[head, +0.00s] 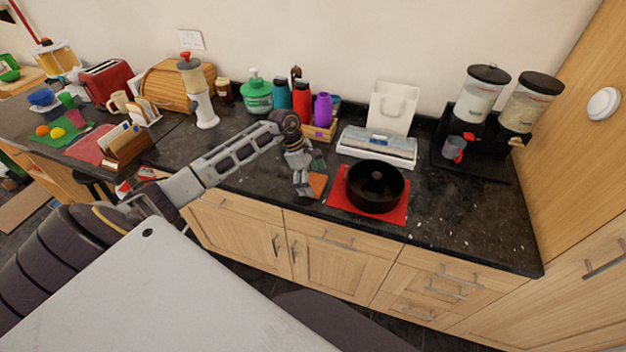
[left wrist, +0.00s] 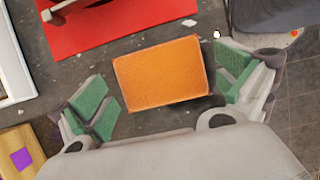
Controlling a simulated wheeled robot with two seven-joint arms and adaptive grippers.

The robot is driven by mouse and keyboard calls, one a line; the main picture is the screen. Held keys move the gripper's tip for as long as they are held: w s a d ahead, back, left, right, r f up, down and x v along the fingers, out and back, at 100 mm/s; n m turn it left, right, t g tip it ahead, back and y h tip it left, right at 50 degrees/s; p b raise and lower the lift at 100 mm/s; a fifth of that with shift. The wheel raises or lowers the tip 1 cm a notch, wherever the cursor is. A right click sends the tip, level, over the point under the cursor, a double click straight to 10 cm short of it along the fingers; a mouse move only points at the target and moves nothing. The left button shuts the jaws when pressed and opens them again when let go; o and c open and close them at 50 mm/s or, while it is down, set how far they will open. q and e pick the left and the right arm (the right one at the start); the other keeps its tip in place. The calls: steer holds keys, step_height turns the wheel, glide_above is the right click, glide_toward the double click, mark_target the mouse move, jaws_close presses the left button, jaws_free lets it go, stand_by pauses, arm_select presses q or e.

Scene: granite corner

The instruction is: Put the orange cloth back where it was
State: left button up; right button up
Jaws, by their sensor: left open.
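The orange cloth (head: 317,183) is a small folded rectangle at the front of the dark granite counter, just left of the red mat. In the left wrist view the cloth (left wrist: 160,72) lies flat between the two green-padded fingers. My left gripper (head: 309,177) is over the cloth with its jaws open; the gripper (left wrist: 168,91) has its right finger close to the cloth's right edge and a gap at the left. I cannot tell whether that finger touches it. My right gripper is not in view.
A black pot (head: 375,187) stands on the red mat (head: 398,215), close right of the gripper. Behind are a white box (head: 377,147), a purple bottle (head: 322,110) and red bottles (head: 302,99). The counter right of the mat is clear except for crumbs.

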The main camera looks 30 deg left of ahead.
arm_select(q)
steer(key=b+v, duration=0.2)
steer(key=v, duration=1)
steer(key=shift+f, duration=0.1)
stand_by(0.4)
steer(key=shift+d, duration=0.1)
